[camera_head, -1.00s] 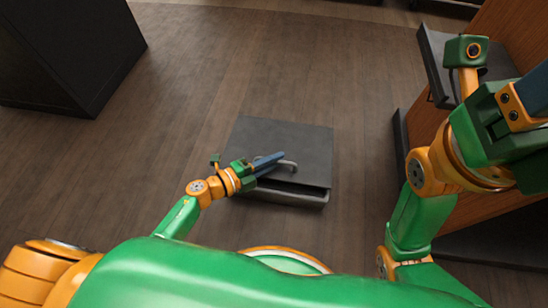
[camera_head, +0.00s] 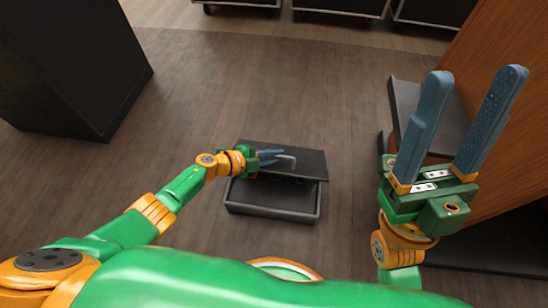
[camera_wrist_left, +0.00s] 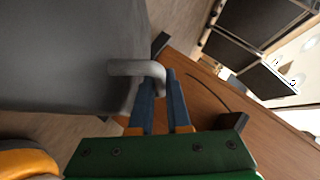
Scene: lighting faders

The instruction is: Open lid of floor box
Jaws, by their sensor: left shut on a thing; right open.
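The floor box (camera_head: 270,211) is a dark grey open-fronted box on the wooden floor in the middle of the head view. Its dark lid (camera_head: 308,161) is tilted up, raised at the near edge with a gap over the box. My left gripper (camera_head: 277,157) is shut on the light grey lid handle (camera_head: 287,159). The left wrist view shows the bent handle (camera_wrist_left: 138,68) at the blue fingers (camera_wrist_left: 158,95), with the grey lid (camera_wrist_left: 60,60) beside it. My right gripper (camera_head: 456,125) is open and empty, raised at the right with its blue fingers apart.
A black cabinet (camera_head: 70,65) stands at the upper left. A wooden desk panel (camera_head: 510,110) with a dark shelf (camera_head: 405,95) is at the right, behind my right gripper. Dark cases (camera_head: 340,5) line the far edge. Floor around the box is clear.

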